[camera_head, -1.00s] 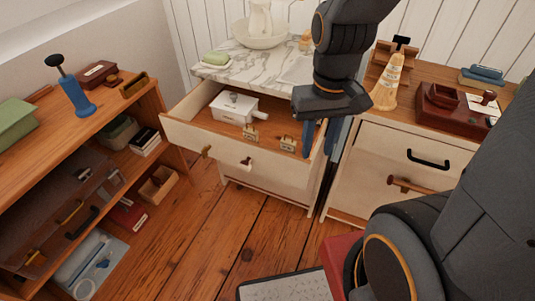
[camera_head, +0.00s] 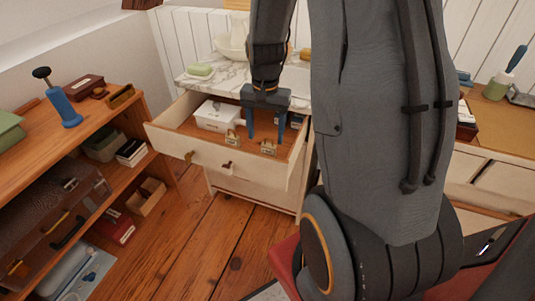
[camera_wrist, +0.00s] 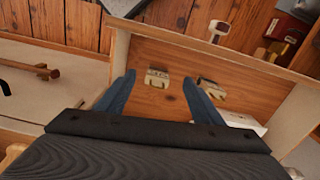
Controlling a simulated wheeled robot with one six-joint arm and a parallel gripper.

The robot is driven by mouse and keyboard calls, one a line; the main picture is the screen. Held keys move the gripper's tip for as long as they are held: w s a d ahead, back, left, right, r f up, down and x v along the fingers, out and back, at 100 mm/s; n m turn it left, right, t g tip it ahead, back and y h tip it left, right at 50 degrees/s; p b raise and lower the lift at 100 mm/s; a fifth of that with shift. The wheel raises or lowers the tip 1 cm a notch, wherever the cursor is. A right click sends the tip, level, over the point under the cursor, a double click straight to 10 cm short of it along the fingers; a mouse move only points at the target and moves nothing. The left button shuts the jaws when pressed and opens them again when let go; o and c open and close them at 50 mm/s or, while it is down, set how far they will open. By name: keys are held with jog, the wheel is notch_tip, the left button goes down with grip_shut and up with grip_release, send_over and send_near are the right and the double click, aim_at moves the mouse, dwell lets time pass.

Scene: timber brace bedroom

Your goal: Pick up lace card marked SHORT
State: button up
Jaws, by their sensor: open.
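Two small cream lace cards lie in the open drawer (camera_head: 215,158) of the marble-topped washstand. One card (camera_head: 232,138) is at left and the other card (camera_head: 268,147) at right in the head view. In the wrist view one card (camera_wrist: 157,78) lies between my fingers' lines and the other (camera_wrist: 212,90) lies beside the right finger. Their markings are too small to read, so I cannot tell which says SHORT. My gripper (camera_head: 265,137) is open and empty, pointing down over the drawer, above and behind the cards. It also shows in the wrist view (camera_wrist: 158,92).
A white box (camera_head: 213,115) sits in the drawer's back left. The drawer walls stand close around my gripper. A marble top (camera_head: 195,80) with soap and a basin is behind. A wooden shelf unit (camera_head: 100,110) stands at left.

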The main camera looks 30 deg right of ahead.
aim_at(269, 145)
jog(key=shift+m, duration=0.6)
jog(key=d+f, duration=0.1)
jog(key=w+d+f, duration=0.1)
jog(key=f, duration=0.1)
jog(key=shift+w+d+f, duration=0.1)
jog(key=shift+d+f, duration=0.05)
jog(key=shift+f, duration=0.15)
jog(key=shift+w+f+p, duration=0.2)
jog(key=shift+f+p, duration=0.15)
jog(key=shift+f, duration=2.6)
jog(key=c, duration=1.1)
jog(key=shift+r, duration=0.1)
